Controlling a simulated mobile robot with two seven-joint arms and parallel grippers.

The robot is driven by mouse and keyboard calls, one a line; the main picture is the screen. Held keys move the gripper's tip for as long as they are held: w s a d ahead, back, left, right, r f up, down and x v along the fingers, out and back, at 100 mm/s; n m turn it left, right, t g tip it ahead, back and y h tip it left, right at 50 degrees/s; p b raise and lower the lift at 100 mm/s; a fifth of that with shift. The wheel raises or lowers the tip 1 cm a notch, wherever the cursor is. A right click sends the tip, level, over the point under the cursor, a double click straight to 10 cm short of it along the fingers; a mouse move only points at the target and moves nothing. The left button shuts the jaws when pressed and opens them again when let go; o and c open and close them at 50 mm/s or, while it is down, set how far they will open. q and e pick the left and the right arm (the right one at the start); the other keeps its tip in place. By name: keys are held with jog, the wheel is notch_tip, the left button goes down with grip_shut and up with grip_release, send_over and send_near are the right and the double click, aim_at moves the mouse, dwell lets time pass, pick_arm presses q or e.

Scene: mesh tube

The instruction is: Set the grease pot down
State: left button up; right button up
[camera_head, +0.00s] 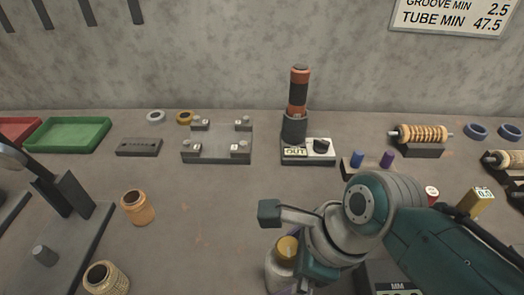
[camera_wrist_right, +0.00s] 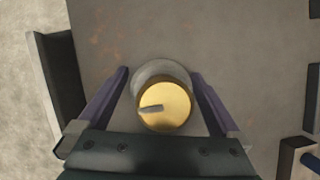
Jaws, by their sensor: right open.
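The grease pot (camera_head: 275,272), a pale pot with a yellow lid, is at the bottom centre of the head view, partly hidden by my right gripper and arm. In the right wrist view its round yellow lid (camera_wrist_right: 165,106) has a small grey tab, and the grey body shows behind it. My right gripper (camera_wrist_right: 160,74) is open, with one purple finger on each side of the pot. A gap shows beside each finger. The pot's base is hidden, so I cannot tell whether it touches the bench. My left gripper is not in view.
A grey fixture plate (camera_head: 217,145) and a stand marked OUT (camera_head: 307,152) are at the back. A small rack (camera_head: 354,170) is near my right arm. Bench between jar and pot is clear.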

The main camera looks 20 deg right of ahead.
jog(key=p+v, duration=0.4)
jog(key=v, duration=0.8)
jog(key=s+d+r+n+h, duration=0.1)
jog(key=s+n, duration=0.4)
jog(key=n, duration=0.8)
jog(key=s+d+r+n+t+h, duration=0.1)
jog(key=s+d+r+n, duration=0.3)
jog(key=n, duration=0.8)
jog(key=shift+s+d+r+n+h, duration=0.35)
jog(key=shift+s+r+h, duration=0.35)
jog(key=shift+r, duration=0.55)
jog(key=shift+w, duration=0.15)
